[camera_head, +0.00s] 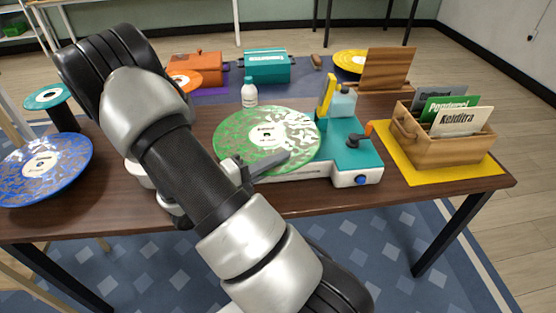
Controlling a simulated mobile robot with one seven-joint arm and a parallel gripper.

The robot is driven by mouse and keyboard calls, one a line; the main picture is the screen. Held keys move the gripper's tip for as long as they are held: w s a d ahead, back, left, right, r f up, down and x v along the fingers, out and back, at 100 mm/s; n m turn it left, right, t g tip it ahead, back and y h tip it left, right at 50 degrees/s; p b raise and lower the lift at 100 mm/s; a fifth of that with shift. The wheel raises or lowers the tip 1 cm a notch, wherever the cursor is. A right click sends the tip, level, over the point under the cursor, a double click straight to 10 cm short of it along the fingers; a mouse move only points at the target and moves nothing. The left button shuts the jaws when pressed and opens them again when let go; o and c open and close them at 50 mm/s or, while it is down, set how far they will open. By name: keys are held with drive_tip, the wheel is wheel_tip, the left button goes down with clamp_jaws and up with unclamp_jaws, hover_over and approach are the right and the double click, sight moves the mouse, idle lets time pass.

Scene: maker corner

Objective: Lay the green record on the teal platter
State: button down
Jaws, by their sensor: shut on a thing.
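The green record (245,137), marbled green and white with a white label, lies roughly flat over the left part of a teal and white turntable (357,158). My gripper (280,160) is shut on the record's front edge, with a grey finger lying across its top. The platter under the record is hidden, so I cannot tell whether the record touches it or hovers just above. The turntable's yellow arm piece (326,97) stands up at the record's right edge.
A blue record (45,168) is at the left, near a teal record (48,96) on a dark stand. A wooden crate of sleeves (424,146) sits on a yellow mat (485,172) at the right. Orange and teal boxes stand behind.

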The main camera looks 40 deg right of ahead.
drive_tip(key=shift+f, duration=0.25)
drive_tip(key=c, duration=2.2)
unclamp_jaws()
drive_tip(key=shift+w+a+p, duration=0.15)
drive_tip(key=shift+a+p, duration=0.55)
drive_tip(key=shift+a, duration=2.05)
drive_tip(key=shift+w+a+p, duration=0.15)
drive_tip(key=shift+a+p, duration=0.55)
drive_tip(key=shift+a, duration=2.05)
